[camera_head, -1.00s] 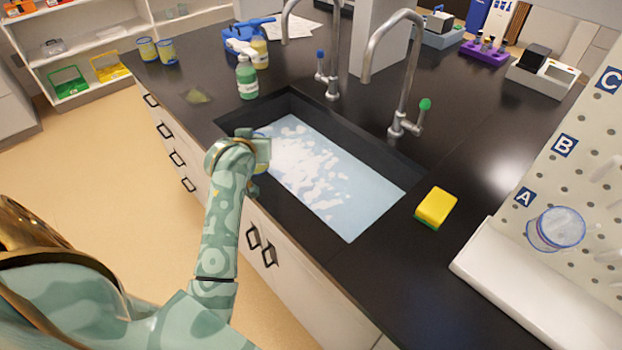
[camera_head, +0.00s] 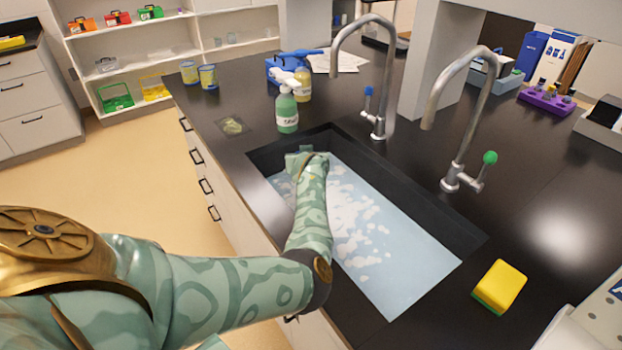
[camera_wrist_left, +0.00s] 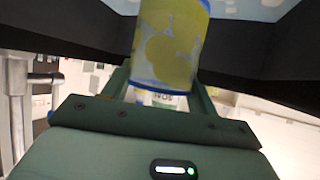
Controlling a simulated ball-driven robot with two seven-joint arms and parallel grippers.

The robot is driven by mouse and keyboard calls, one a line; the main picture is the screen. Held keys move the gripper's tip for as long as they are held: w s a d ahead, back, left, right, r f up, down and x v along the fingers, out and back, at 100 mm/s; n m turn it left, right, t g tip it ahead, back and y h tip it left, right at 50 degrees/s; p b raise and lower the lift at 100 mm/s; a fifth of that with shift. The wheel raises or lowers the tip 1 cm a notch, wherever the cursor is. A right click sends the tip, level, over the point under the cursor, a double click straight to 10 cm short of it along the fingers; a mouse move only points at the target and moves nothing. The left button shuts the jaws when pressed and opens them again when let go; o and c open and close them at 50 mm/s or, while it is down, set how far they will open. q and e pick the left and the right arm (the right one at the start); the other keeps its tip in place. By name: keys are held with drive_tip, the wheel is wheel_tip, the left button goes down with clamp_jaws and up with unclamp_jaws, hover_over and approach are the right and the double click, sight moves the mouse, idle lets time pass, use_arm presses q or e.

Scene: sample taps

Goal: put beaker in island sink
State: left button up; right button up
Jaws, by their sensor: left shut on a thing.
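The island sink (camera_head: 455,232) is a black basin in the dark counter, filled with pale blue water and white foam. My left arm reaches over its front edge, and my left gripper (camera_head: 305,158) is above the basin's far left end. In the left wrist view the gripper (camera_wrist_left: 160,88) is shut on a beaker (camera_wrist_left: 168,45) with yellow patches and blue rims. Foamy water shows beyond the beaker there. In the head view the gripper and arm hide the beaker. My right gripper is not in view.
Two curved taps (camera_head: 378,90) (camera_head: 462,150) stand behind the sink. A green bottle (camera_head: 287,112) and a yellowish bottle (camera_head: 302,85) stand past its left end. Two yellow-and-blue beakers (camera_head: 189,72) (camera_head: 208,77) stand at the far corner. A yellow sponge (camera_head: 500,285) lies right of the sink.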

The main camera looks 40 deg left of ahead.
use_arm(q)
wheel_tip(320, 180, down, 4)
drive_tip(key=shift+s+f+b, duration=0.1)
drive_tip(key=shift+f+b, duration=0.05)
drive_tip(key=shift+b, duration=0.7)
drive_tip(key=shift+f+b, duration=0.4)
drive_tip(key=shift+f, duration=0.1)
drive_tip(key=o, duration=0.9)
drive_tip(key=shift+o, duration=0.2)
drive_tip(key=shift+r, duration=0.1)
